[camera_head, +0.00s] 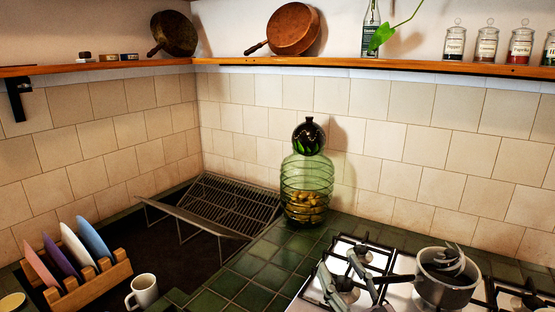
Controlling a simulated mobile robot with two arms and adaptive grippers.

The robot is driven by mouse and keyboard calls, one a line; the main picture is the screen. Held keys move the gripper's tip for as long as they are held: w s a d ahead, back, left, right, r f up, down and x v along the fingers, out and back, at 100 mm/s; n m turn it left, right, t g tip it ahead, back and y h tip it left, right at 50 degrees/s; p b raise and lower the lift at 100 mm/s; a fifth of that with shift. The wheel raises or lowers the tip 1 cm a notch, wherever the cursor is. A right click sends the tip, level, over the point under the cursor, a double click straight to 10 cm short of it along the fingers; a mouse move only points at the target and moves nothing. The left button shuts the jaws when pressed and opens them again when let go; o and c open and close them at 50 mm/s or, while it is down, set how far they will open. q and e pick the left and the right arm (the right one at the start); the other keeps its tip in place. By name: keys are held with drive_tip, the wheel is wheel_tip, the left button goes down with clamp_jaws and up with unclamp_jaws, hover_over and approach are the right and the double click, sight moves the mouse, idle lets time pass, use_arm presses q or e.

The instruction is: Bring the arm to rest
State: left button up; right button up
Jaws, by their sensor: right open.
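My right gripper (335,259) comes in from the bottom edge, over the left part of the stove. Its two grey fingers are apart with nothing visible between them. The rest of my right arm is out of the picture. My left gripper is not in view.
The gas stove (396,297) carries a metal pot (446,289) to the right of my right gripper. A green glass jar (306,190) stands against the tiled wall. A metal rack (232,205), a white mug (144,291) and a wooden plate rack (90,289) are left. Green tiles (262,275) are clear.

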drive_tip(key=s+d+f+m+g+h, duration=0.3)
drive_tip(key=s+d+f+g+h, duration=0.15)
drive_tip(key=f, duration=0.45)
drive_tip(key=s+d+f+m+g+h, duration=0.35)
drive_tip(key=d+f+h, duration=0.2)
drive_tip(key=f, duration=0.35)
drive_tip(key=s+a+f+n+g+y, duration=0.15)
drive_tip(key=s+f+g, duration=0.3)
drive_tip(key=s, duration=0.55)
drive_tip(key=s+f+n+g+y, duration=0.15)
drive_tip(key=s+f+g, duration=0.35)
drive_tip(key=s, duration=0.5)
wheel_tip(320, 180, down, 26)
drive_tip(key=h, duration=0.1)
drive_tip(key=s+d+f+g, duration=0.1)
drive_tip(key=s+d+f, duration=0.1)
drive_tip(key=s+f, duration=1.5)
drive_tip(key=shift+s+d+f+g, duration=0.2)
drive_tip(key=shift+s+d+g, duration=0.05)
drive_tip(key=shift+d+g, duration=0.1)
